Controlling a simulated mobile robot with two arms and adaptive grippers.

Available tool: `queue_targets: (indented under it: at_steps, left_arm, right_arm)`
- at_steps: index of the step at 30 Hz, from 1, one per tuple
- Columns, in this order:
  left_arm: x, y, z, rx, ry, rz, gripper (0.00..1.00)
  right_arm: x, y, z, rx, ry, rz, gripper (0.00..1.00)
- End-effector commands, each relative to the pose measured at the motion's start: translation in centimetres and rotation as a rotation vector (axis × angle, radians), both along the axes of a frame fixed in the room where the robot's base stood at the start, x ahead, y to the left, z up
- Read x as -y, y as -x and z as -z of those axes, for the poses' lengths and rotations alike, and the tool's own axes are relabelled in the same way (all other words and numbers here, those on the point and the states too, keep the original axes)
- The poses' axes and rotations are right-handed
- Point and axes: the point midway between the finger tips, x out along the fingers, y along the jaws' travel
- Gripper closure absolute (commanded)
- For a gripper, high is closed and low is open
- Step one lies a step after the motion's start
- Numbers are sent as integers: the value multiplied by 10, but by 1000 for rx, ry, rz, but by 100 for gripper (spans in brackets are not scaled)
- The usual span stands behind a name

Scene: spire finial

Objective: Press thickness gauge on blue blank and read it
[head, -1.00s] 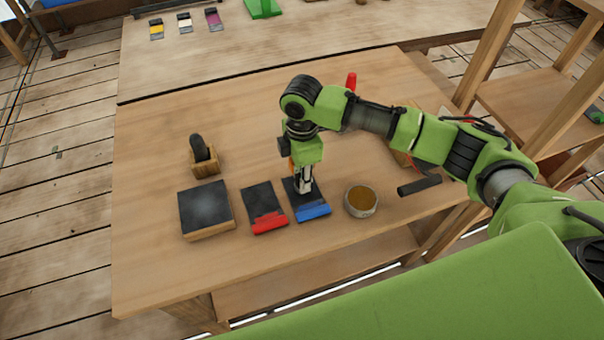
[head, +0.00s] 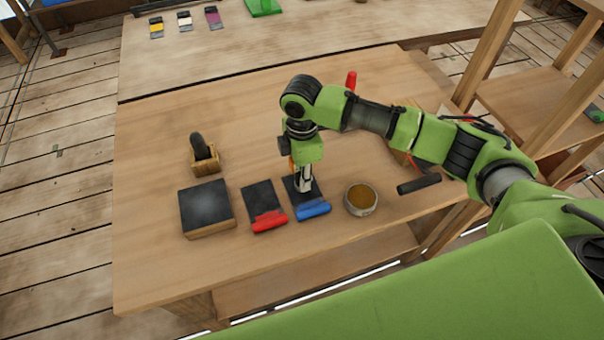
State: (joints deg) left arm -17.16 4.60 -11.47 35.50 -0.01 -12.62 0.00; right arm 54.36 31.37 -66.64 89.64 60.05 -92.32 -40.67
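The blue blank (head: 313,210) is a dark plate with a blue front edge, lying on the wooden table. My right gripper (head: 304,188) points straight down over its dark part, fingertips at or just above the surface. A small orange part shows beside the gripper; I cannot tell whether it is the thickness gauge. The fingers look close together, but what is between them is hidden. The red blank (head: 264,208), dark with a red front edge, lies just left of the blue one. My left gripper is not in view.
A dark square block (head: 207,207) on a wooden base lies left of the blanks, with a wooden holder (head: 206,163) and black handle behind it. A round bowl (head: 361,200) of amber content stands close right. A red-handled tool (head: 351,81) is behind my arm. The table's left side is clear.

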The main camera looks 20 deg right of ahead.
Motion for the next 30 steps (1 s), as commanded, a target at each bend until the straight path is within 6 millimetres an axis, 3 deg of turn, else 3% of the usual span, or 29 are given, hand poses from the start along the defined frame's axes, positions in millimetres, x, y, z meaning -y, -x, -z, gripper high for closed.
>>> queue_targets:
  at_steps: [30]
  left_arm:
    - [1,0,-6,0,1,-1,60]
  right_arm:
    - [0,1,2,-2,0,0,100]
